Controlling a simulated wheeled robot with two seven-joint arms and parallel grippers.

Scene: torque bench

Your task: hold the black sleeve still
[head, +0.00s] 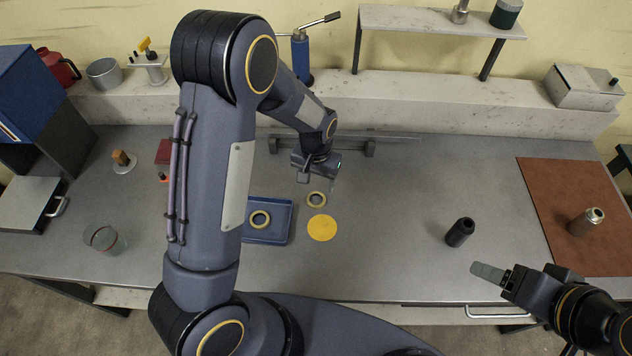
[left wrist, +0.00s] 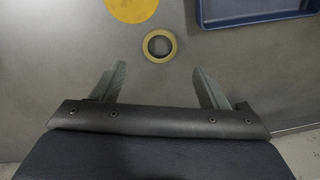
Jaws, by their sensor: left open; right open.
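The black sleeve (head: 460,232) stands on the grey bench right of the middle in the head view, leaning a little in the picture. My right gripper (head: 490,273) is at the lower right, open and empty, a short way from the sleeve and apart from it. My left gripper (head: 318,180) is above the middle of the bench, far left of the sleeve. In the left wrist view its two fingers (left wrist: 160,88) are spread with nothing between them. A brass-coloured ring (left wrist: 159,45) lies on the bench just beyond them; it also shows in the head view (head: 317,199).
A yellow disc (head: 322,228) lies beside a blue tray (head: 270,236) holding another ring (head: 260,219). A metal fitting (head: 586,221) stands on the brown mat (head: 560,240) at right. A glass bowl (head: 104,239) is at left. The bench between disc and sleeve is clear.

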